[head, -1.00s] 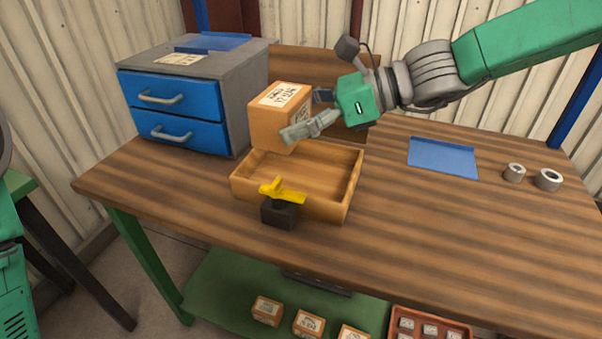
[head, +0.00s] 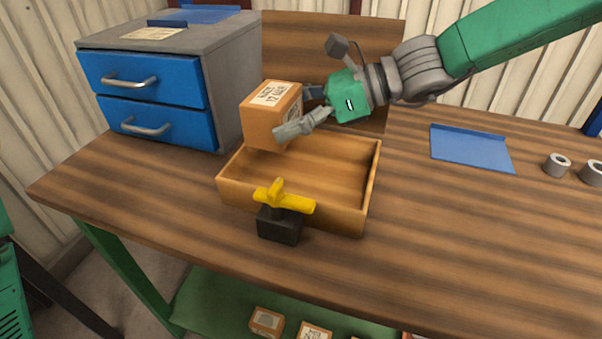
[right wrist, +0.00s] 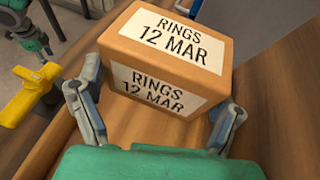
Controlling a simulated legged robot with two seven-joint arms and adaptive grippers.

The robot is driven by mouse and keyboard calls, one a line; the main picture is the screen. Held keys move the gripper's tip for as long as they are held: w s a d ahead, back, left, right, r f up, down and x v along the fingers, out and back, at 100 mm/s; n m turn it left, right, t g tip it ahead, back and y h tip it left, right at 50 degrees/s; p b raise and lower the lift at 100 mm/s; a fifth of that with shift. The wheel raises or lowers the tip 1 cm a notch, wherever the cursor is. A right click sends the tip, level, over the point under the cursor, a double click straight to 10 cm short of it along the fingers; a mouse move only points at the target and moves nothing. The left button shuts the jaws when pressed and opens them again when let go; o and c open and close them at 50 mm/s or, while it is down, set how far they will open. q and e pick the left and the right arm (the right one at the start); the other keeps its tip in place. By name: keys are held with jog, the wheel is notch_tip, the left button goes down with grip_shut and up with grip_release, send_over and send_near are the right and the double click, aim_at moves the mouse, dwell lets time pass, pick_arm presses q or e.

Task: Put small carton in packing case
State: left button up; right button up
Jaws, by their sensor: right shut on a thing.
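The small carton (head: 262,128) is an orange-brown box with a white label. In the right wrist view the carton (right wrist: 118,47) shows labels reading "RINGS 12 MAR". My right gripper (head: 300,112) is shut on it, with a finger on either side in the wrist view. The carton is over the back left part of an open wooden tray-like case (head: 374,190) on the bench. Whether its underside touches the case cannot be told. The case's visible floor is bare.
A yellow-handled black block (head: 280,228) stands at the case's front. A grey cabinet with blue drawers (head: 150,85) is at the back left. A blue sheet (head: 470,150) and metal rings (head: 557,165) lie on the right. More cartons (head: 266,322) sit on the lower shelf.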

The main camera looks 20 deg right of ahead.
jog(key=f, duration=0.1)
jog(key=a+f+b, duration=0.1)
jog(key=f, duration=0.1)
jog(key=a+f, duration=0.1)
jog(key=shift+s+f, duration=0.1)
jog(key=shift+f, duration=0.15)
jog(key=f, duration=0.1)
jog(key=d+f+b, duration=0.1)
jog(key=f+b, duration=0.1)
jog(key=f, duration=0.1)
jog(key=shift+d, duration=0.35)
jog(key=shift+r, duration=0.15)
jog(key=o, duration=1.5)
jog(key=shift+s+a, duration=0.1)
jog(key=shift+a, duration=0.6)
jog(key=p+v, duration=0.1)
jog(key=v, duration=0.2)
jog(key=p+v, duration=0.1)
jog(key=v, duration=0.2)
jog(key=shift+d+r+p, duration=0.15)
jog(key=shift+d+p, duration=0.15)
jog(key=shift+d, duration=0.1)
jog(key=shift+s+d+r, duration=0.15)
jog(key=shift+d+r, duration=0.05)
jog(key=shift+d, duration=0.3)
pick_arm(q)
jog(key=shift+a+f, duration=0.35)
jog(key=shift+a, duration=0.15)
